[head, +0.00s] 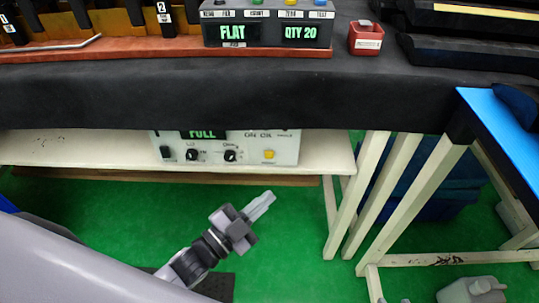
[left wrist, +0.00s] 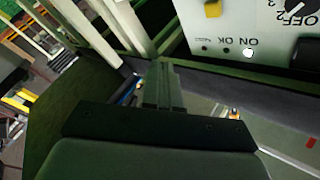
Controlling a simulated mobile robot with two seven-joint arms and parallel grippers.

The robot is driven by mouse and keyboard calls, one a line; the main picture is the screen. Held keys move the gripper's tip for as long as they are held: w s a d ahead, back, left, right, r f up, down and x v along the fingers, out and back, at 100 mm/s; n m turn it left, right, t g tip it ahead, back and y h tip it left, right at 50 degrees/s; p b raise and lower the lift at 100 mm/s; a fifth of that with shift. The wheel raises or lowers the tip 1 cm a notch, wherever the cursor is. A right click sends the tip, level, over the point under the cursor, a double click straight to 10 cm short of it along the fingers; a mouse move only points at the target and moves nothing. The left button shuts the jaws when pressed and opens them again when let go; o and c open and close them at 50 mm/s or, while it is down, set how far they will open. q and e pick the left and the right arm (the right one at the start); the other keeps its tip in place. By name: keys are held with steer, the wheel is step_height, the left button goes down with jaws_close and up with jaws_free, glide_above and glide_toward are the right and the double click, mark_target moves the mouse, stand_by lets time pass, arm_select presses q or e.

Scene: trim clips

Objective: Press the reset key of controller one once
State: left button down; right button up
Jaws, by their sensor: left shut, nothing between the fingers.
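A white control box (head: 225,148) sits on the shelf under the bench, its top hidden by the dark bench edge. It has black knobs, a partly hidden green display and a yellow key (head: 269,154) at its lower right. The yellow key also shows at the top of the left wrist view (left wrist: 212,9). I cannot read which controller this is or a reset label. My left gripper (head: 263,203) is shut and empty, below and apart from the box, over the green floor. Its fingers also show in the left wrist view (left wrist: 160,75). My right gripper is not in view.
A black unit (head: 267,45) reading FLAT and QTY 20, with coloured buttons on top, stands on the bench. A small red bin (head: 366,38) is beside it. Cream table legs (head: 358,195) stand right of my gripper. A pale jug (head: 472,291) is at lower right.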

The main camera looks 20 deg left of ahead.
mark_target(269, 155)
arm_select(q)
steer(key=shift+w+a+b, duration=0.4)
steer(key=shift+w+b, duration=0.05)
steer(key=shift+w, duration=0.95)
steer(key=shift+w+a+b, duration=0.4)
steer(key=shift+w, duration=1)
steer(key=shift+w+a+b, duration=0.4)
steer(key=shift+w+b, duration=0.05)
steer(key=shift+w, duration=0.95)
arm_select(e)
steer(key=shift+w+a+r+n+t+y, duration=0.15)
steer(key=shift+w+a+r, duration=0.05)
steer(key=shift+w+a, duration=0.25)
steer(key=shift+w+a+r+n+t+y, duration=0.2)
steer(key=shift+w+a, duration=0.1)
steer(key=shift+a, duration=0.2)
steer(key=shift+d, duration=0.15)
arm_select(q)
steer(key=shift+w, duration=0.1)
steer(key=shift+w+a, duration=0.1)
steer(key=shift+w, duration=0.2)
